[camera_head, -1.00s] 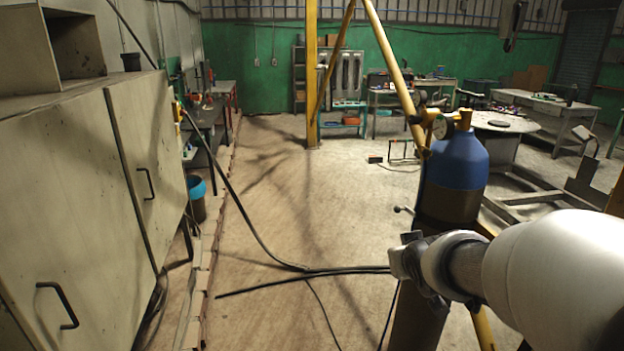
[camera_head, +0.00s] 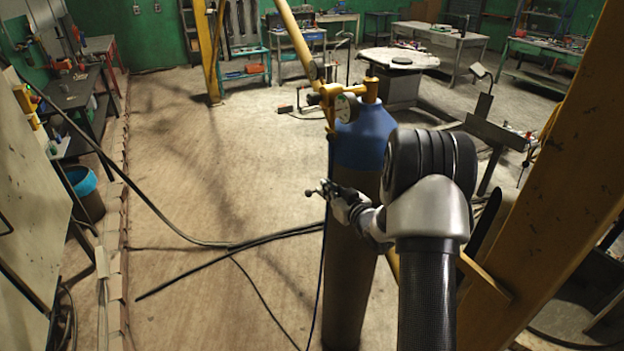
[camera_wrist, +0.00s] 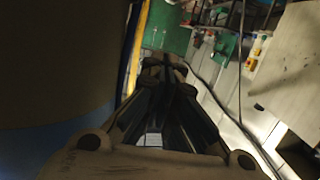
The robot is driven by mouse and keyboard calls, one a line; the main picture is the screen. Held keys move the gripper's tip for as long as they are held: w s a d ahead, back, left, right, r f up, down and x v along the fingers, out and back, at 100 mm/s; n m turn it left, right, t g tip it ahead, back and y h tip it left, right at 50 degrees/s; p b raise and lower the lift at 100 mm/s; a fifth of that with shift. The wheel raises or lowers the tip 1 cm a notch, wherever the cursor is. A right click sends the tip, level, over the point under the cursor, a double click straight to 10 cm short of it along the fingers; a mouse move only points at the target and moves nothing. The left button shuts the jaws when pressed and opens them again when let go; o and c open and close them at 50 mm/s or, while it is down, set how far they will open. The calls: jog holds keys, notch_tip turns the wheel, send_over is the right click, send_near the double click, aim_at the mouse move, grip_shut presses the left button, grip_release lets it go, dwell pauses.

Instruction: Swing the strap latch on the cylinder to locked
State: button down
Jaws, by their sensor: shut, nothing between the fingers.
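The cylinder (camera_head: 350,285) stands upright with a brown body and a blue shoulder (camera_head: 362,138). A small dark lever with a knob (camera_head: 311,192), which looks like the strap latch handle, sticks out at the cylinder's left side. My gripper (camera_head: 335,194) is in front of the cylinder at the lever's height, close to the lever; I cannot tell whether they touch. In the wrist view my gripper (camera_wrist: 164,68) is shut and empty, with the cylinder's dark side (camera_wrist: 55,60) filling the left. The strap and the latch's seat are hidden or too small to tell.
A yellow post (camera_head: 560,180) stands close on the right. Yellow valve parts (camera_head: 335,92) top the cylinder. Black cables (camera_head: 230,245) cross the floor. A cabinet (camera_head: 25,200) is at the left, with a blue-rimmed bin (camera_head: 82,185) beyond it. Open floor lies between cabinet and cylinder.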

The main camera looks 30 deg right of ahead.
jog(key=shift+s+a, duration=0.1)
jog(key=shift+s, duration=0.05)
jog(key=w+f+b, duration=0.1)
jog(key=w+f, duration=0.4)
jog(key=w, duration=0.5)
jog(key=shift+w+a+f+b, duration=0.15)
jog(key=shift+f+b, duration=0.1)
jog(key=shift+b, duration=0.1)
jog(key=shift+a+p, duration=0.2)
jog(key=shift+p, duration=0.1)
